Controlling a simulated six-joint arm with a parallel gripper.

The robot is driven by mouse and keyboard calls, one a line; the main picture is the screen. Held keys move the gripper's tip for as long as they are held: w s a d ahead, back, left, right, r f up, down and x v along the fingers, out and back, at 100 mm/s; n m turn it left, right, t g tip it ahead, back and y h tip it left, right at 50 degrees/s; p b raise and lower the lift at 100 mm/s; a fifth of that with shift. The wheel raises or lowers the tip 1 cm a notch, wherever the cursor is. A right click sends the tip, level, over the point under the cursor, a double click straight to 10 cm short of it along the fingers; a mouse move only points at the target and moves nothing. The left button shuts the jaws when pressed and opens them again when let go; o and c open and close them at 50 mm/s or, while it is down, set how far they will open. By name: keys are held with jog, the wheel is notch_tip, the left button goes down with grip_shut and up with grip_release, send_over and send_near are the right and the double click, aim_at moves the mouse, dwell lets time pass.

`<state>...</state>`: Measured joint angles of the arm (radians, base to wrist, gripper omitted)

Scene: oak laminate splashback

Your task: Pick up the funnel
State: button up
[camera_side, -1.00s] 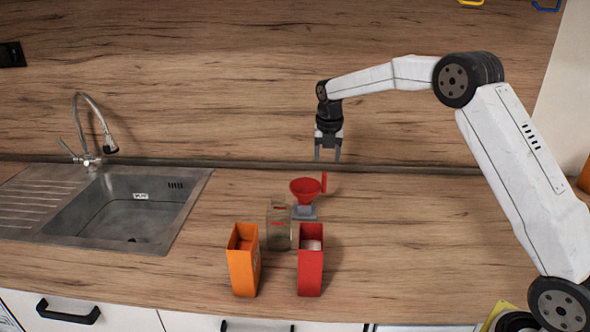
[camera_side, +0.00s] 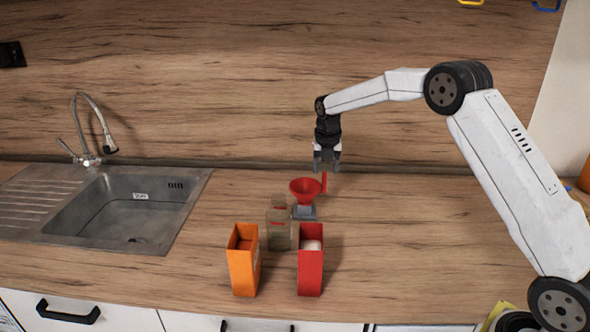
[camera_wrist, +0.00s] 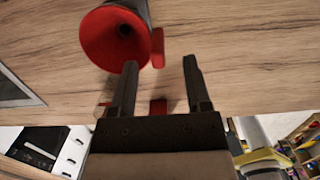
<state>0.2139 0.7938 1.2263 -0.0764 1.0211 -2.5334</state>
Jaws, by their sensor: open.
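The red funnel (camera_side: 305,188) sits upright on a small grey stand (camera_side: 305,212) on the counter, with a red tab standing at its right side. In the wrist view the funnel's wide mouth (camera_wrist: 108,40) shows at the upper left, with the tab near the left fingertip. My gripper (camera_side: 327,166) is open and empty. It points down just above the funnel's right rear side, near the tab. I cannot tell whether a finger touches the funnel.
In front of the funnel stand a jar-like object (camera_side: 279,232), an orange open box (camera_side: 242,262) and a red open box (camera_side: 311,265) with something pale inside. A sink (camera_side: 190,220) with a tap lies to the left. The counter on the right is clear.

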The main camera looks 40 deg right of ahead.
aim_at(325, 173)
jog(key=shift+w+f, duration=0.2)
jog(key=shift+f, duration=1.75)
grip_shut()
